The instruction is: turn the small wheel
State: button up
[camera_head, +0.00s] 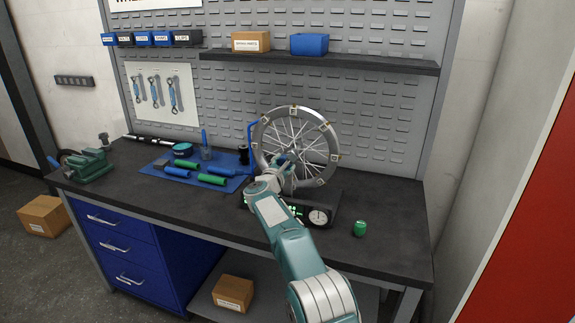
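The small wheel (327,133) is a spoked silver rim with several small markers around it. It stands upright in a truing stand (251,140) with a blue upright at its left and a black base carrying a round dial gauge (319,216). My arm reaches in from the lower right. My gripper (291,157) is in front of the wheel's lower left part, over the spokes near the hub. I cannot tell whether it touches the wheel. The fingers are too small and overlapped with the spokes to tell whether they are open or shut.
The stand is on a dark workbench (390,245). A green jar (360,228) stands right of it. A blue mat (236,184) with tools lies to the left, and a green vise (88,165) is at the left end. A shelf (380,66) crosses the pegboard behind.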

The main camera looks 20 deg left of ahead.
jog(key=shift+f, duration=0.4)
jog(key=o, duration=1.3)
jog(key=shift+w, duration=0.1)
jog(key=shift+o, duration=0.2)
jog(key=shift+a+r, duration=0.1)
jog(key=shift+a, duration=0.05)
jog(key=shift+r, duration=0.1)
jog(key=shift+r, duration=0.1)
jog(key=s, duration=1.2)
jog(key=shift+f, duration=0.2)
